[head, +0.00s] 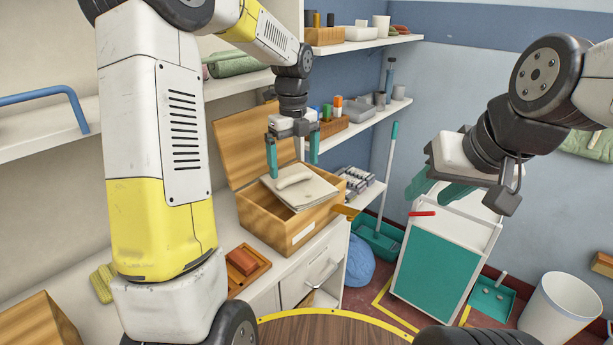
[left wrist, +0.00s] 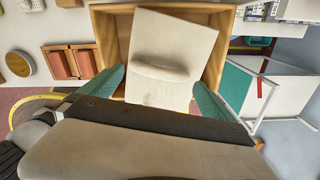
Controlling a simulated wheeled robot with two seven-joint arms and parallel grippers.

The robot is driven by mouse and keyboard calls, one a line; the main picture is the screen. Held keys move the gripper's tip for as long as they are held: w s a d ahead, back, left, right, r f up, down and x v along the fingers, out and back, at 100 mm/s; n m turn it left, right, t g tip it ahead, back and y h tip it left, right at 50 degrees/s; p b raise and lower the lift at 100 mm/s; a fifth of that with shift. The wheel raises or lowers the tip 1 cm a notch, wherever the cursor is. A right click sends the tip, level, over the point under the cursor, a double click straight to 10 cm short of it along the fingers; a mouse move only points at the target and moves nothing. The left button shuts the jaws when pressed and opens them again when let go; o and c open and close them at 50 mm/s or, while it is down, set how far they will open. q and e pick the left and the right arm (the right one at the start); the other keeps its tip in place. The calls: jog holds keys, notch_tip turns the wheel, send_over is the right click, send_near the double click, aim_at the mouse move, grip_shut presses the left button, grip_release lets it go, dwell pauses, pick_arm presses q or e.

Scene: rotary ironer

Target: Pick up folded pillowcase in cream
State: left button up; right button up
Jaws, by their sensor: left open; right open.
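The cream folded pillowcase (head: 311,190) lies in an open wooden box (head: 290,235) on the white counter, with a raised roll or fold across its top. It also shows in the left wrist view (left wrist: 172,50), tilted a little within the box walls. My left gripper (head: 293,160) is open and empty above the box, pointing down. In the left wrist view its teal fingers (left wrist: 158,92) are apart on either side of the pillowcase's near part. I cannot tell whether they touch it. My right gripper (head: 440,188) is open and empty, off to the right, above a white and teal cart.
The box's raised lid (head: 247,140) stands behind the pillowcase. A tray with reddish blocks (head: 243,263) sits left of the box. Shelves with small containers (head: 365,110) are behind. The white and teal cart (head: 440,265) stands right, beside a white bin (head: 563,310).

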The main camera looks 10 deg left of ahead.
aim_at(295, 175)
pick_arm(q)
jog(key=shift+f, duration=1.55)
jog(key=c, duration=1.3)
jog(key=shift+r, duration=0.2)
jog(key=shift+r, duration=0.25)
notch_tip(295, 175, up, 3)
jog(key=shift+r, duration=0.1)
jog(key=s+d, duration=0.1)
jog(key=s, duration=0.4)
jog(key=s+d, duration=0.1)
jog(key=s, duration=0.4)
jog(key=s+d+r, duration=0.1)
jog(key=s, duration=0.4)
jog(key=shift+s+d, duration=0.25)
jog(key=shift+s, duration=0.1)
